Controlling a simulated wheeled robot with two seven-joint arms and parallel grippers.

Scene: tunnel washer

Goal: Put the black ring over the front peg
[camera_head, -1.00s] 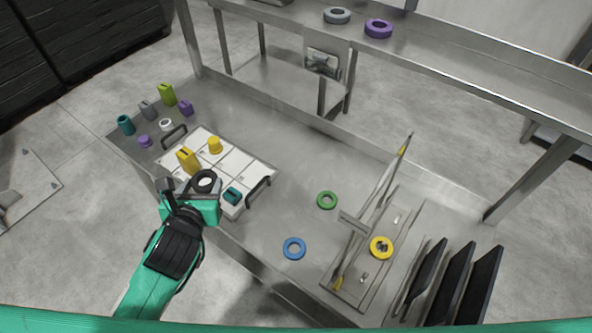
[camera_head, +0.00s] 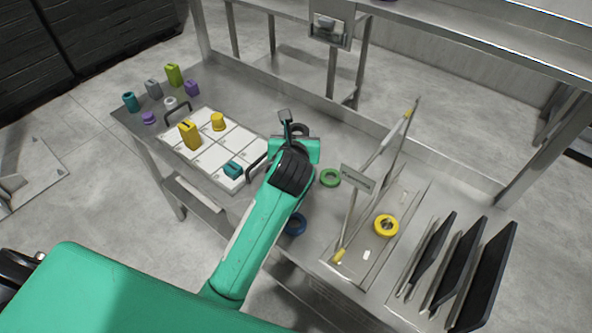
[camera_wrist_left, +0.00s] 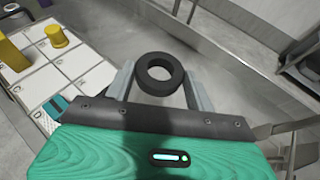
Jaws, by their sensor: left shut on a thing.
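My left gripper (camera_head: 297,129) is shut on the black ring (camera_head: 300,131) and holds it above the table. In the left wrist view the black ring (camera_wrist_left: 160,74) sits between the two grey fingers, its hole showing. The peg board (camera_head: 345,262) lies to the right of the gripper. A yellow ring (camera_head: 386,226) is around its middle peg. The front peg (camera_head: 367,256) is a small pale stub, bare, nearer to me than the yellow ring. My right gripper is not in view.
A slanted rail with a small sign (camera_head: 357,178) stands along the board's left side. A green ring (camera_head: 330,177) and a partly hidden blue ring (camera_head: 295,224) lie on the table. Black upright plates (camera_head: 470,270) stand at the right. A white tray (camera_head: 205,160) holds blocks.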

